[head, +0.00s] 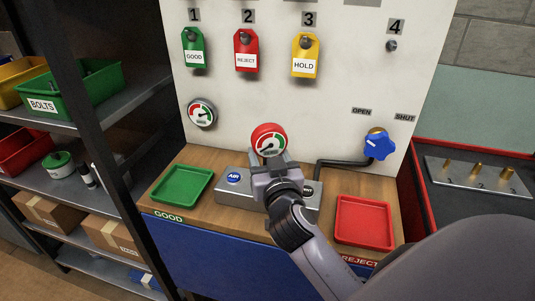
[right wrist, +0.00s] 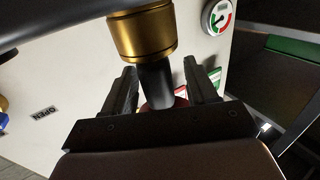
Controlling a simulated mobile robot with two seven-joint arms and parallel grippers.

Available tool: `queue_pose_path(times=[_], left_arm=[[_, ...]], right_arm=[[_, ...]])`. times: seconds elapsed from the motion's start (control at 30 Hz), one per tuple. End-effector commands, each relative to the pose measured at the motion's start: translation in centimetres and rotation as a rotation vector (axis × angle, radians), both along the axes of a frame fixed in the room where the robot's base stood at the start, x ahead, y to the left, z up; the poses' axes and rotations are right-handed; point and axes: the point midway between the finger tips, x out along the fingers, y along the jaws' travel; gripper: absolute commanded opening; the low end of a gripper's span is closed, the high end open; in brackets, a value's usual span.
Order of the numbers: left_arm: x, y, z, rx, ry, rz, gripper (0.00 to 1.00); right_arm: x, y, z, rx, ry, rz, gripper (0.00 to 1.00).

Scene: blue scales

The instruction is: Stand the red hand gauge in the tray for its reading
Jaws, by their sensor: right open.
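The red hand gauge (head: 268,139) has a white dial and stands upright above the grey AIR block (head: 232,187) in the head view. My right gripper (head: 269,158) is just below its dial, in front of the block. In the right wrist view its open fingers (right wrist: 160,72) lie either side of a black stem (right wrist: 155,84) under a brass collar (right wrist: 142,34). Contact with the stem cannot be told. The red tray (head: 363,221) is at right by the REJECT label, the green tray (head: 182,186) at left by GOOD. Both are empty. My left gripper is not in view.
The white panel carries tags GOOD (head: 194,49), REJECT (head: 246,51) and HOLD (head: 305,56), plus a bare hook at 4. A wall gauge (head: 202,112) is at left, a blue valve knob (head: 379,146) at right. A shelf unit stands left of the bench.

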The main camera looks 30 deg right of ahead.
Motion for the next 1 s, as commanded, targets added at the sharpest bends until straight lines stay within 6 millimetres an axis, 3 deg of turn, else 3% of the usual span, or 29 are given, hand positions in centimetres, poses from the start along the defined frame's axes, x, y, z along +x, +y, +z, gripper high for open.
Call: queue_pose_path(times=[0.4,0.57,0.6,1.0], left_arm=[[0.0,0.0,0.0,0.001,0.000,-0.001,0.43],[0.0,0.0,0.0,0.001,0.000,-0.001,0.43],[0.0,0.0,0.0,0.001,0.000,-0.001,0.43],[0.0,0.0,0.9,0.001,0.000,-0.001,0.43]], right_arm=[[-0.2,0.1,0.0,0.000,0.000,-0.002,0.57],[-0.2,0.1,0.0,0.000,0.000,-0.002,0.05],[-0.2,0.1,0.0,0.000,0.000,-0.002,0.00],[-0.1,0.1,1.1,0.000,-0.002,-0.002,0.00]])
